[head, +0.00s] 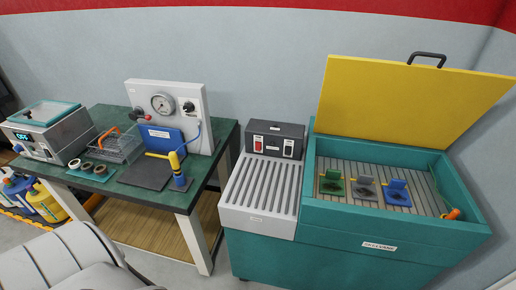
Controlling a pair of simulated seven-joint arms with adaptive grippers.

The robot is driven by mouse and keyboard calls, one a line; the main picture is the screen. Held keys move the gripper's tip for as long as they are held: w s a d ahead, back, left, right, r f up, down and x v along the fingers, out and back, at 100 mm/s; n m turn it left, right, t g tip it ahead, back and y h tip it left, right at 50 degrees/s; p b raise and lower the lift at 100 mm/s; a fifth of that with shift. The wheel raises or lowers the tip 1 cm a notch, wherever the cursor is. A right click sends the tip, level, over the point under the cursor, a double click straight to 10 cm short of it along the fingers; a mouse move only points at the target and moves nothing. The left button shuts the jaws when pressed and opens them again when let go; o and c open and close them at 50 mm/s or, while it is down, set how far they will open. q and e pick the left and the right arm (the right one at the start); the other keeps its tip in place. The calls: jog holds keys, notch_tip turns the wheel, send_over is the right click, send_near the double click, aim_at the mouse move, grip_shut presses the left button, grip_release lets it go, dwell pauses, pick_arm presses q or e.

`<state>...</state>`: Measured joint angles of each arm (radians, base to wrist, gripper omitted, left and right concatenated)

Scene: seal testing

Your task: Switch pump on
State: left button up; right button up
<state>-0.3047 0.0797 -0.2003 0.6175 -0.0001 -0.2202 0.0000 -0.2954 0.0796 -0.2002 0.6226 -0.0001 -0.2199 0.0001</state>
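A dark control box (275,139) stands at the back of the grey slatted cover (258,190), beside the teal tank. On its front are a red rocker switch (258,144) and a second, pale-framed switch (288,148) with some red on it. Small labels on the box are too small to read, and I cannot tell the position of either switch. I cannot tell from any label which switch is the pump's. Neither of my grippers shows. A pale grey part at the lower left looks like one of my arm links.
The teal tank (345,228) has its yellow lid (405,103) raised and several small coloured fixtures inside. The dark green bench (110,190) on the left holds a gauge panel (172,112), a wire basket (118,146) and a box with a display reading OFF (48,130).

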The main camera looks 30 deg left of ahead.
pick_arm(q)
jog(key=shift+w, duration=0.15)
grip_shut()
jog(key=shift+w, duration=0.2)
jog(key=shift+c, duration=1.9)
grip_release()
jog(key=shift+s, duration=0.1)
